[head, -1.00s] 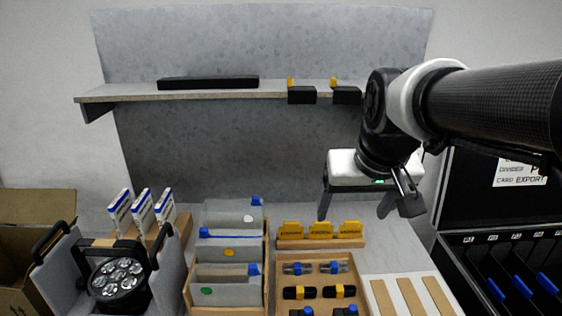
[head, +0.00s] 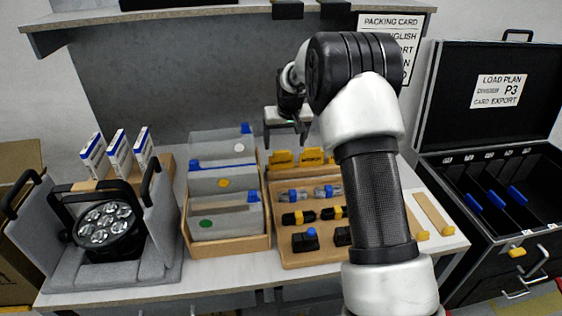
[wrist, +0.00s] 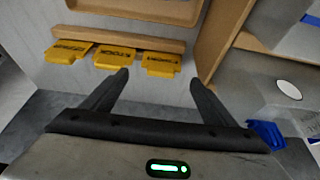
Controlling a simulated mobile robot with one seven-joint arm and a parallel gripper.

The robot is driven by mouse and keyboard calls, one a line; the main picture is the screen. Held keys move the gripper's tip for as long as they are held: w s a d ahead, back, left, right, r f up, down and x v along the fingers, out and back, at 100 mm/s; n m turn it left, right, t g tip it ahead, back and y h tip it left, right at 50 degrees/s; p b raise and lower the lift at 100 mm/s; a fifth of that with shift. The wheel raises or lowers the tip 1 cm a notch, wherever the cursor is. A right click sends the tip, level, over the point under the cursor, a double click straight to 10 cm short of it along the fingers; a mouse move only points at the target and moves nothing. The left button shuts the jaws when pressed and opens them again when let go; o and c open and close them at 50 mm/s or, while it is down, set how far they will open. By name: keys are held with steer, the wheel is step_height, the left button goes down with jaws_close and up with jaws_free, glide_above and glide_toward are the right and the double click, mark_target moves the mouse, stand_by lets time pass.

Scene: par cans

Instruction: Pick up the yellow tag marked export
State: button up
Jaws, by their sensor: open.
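Yellow tags stand side by side in a wooden holder (wrist: 120,36) on the bench. In the head view the left tag (head: 281,159) and middle tag (head: 311,155) show; my arm mostly hides the right one. The wrist view, turned about, shows all three: left tag (wrist: 68,51), middle tag (wrist: 115,57) and right tag (wrist: 162,64). Their dark lettering is too small to read surely, so I cannot tell which says export. My gripper (head: 286,139) is open and empty, above and behind the row. In the wrist view its fingertips (wrist: 160,79) straddle the right tag's line, apart from it.
A box of grey dividers (head: 225,245) stands left of the tags. A wooden tray (head: 290,258) of connectors lies in front. A par can (head: 108,228) is at left, an open black case (head: 480,200) at right. A shelf (head: 200,14) hangs above.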

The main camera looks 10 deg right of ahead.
mark_target(282, 161)
steer(key=x, duration=0.7)
steer(key=shift+w+f, duration=0.2)
steer(key=shift+f, duration=0.1)
steer(key=shift+x, duration=2.55)
steer(key=shift+s+a, duration=0.1)
steer(key=shift+a, duration=0.05)
steer(key=shift+c, duration=0.2)
steer(key=c, duration=0.7)
